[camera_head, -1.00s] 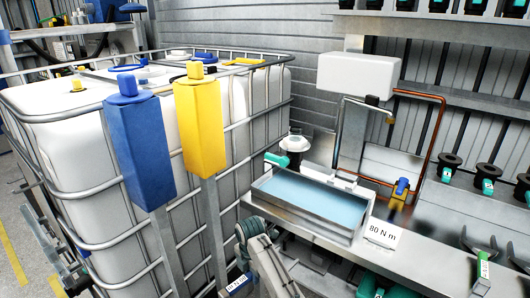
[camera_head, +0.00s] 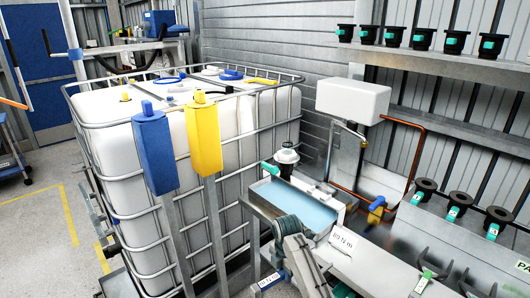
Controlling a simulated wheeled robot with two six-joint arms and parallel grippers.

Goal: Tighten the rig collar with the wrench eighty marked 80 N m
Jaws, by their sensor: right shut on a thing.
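My right gripper (camera_head: 277,262) is at the bottom centre, in front of the tray, mostly hidden by its own wrist. It is shut on a wrench, of which only a small part with a white label (camera_head: 270,281) shows; the label seems to read 80 N m. The wrench's head is not clear. A white fitting with a dark ring (camera_head: 287,155) stands behind the tray, apart from the gripper. I cannot tell whether this is the rig collar. My left gripper is not in view.
A metal tray of blue liquid (camera_head: 343,212) sits on the bench, with an 80 N m card (camera_head: 342,240) in front. A caged white tank (camera_head: 105,150) with blue (camera_head: 153,150) and yellow (camera_head: 204,140) posts fills the left. Black spools (camera_head: 459,200) and forked holders stand right.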

